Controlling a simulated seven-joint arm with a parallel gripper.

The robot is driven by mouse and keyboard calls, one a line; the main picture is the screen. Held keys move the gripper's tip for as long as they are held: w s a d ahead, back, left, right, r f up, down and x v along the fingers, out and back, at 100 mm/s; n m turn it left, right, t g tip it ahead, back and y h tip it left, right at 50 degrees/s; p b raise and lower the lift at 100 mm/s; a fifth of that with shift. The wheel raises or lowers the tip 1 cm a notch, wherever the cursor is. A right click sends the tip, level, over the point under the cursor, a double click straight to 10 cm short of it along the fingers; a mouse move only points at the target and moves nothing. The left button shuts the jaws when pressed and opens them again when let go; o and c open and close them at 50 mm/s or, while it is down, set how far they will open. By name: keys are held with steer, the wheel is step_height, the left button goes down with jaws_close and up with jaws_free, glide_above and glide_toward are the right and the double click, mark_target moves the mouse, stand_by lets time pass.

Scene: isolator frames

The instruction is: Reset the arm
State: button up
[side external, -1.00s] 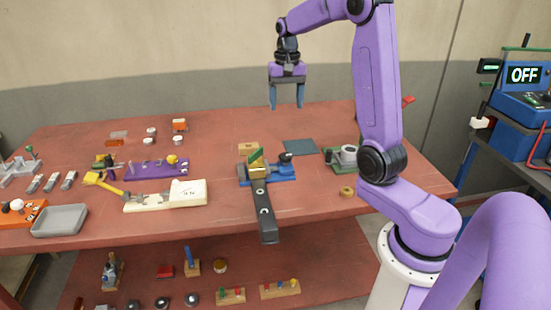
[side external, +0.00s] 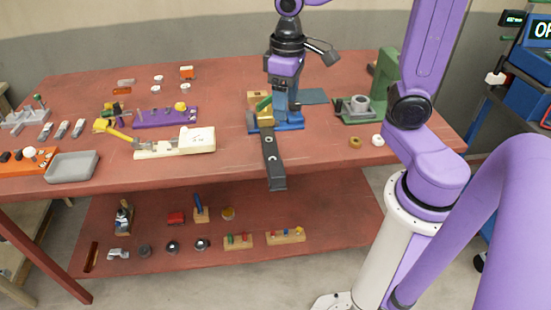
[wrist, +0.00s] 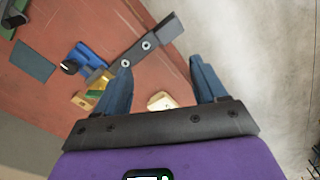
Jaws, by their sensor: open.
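My arm comes down over the red workbench (side external: 340,150), with my purple gripper (side external: 281,112) low beside the blue fixture (side external: 290,126) in the side external view. The fixture carries a long dark bar (side external: 272,160) that reaches past the bench's front edge. In the wrist view, the two blue fingers of my gripper (wrist: 163,80) are spread wide with nothing between them. The dark bar (wrist: 150,42) and blue fixture (wrist: 88,56) show beyond the fingers. In the side view my gripper partly hides the fixture, and I cannot tell whether they touch.
A cream scale-like device (side external: 175,145), purple rack (side external: 155,117) and grey tray (side external: 72,166) lie left of the fixture. A green device (side external: 385,85) and dark mat (side external: 314,96) are to the right and behind. Several small items sit on the lower shelf (side external: 150,235).

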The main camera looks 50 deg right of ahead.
steer(key=s+a+f+n, duration=0.1)
steer(key=s+n, duration=0.4)
steer(key=s, duration=0.3)
steer(key=s+a+f+n, duration=0.2)
steer(key=s+n, duration=0.2)
steer(key=s, duration=0.5)
steer(key=w+d+r+m, duration=0.2)
steer(key=w+d, duration=0.1)
steer(key=w, duration=0.6)
steer(key=w+d+r+m, duration=0.1)
steer(key=w+d+r, duration=0.1)
steer(key=w, duration=0.7)
steer(key=w+d+m, duration=0.2)
steer(key=w+d, duration=0.3)
steer(key=d, duration=0.5)
steer(key=w+d+m, duration=0.1)
steer(key=w+d, duration=0.5)
steer(key=d, duration=0.4)
steer(key=f, duration=1.6)
steer(key=shift+s+f, duration=0.25)
steer(key=shift+f, duration=0.05)
steer(key=c, duration=1.1)
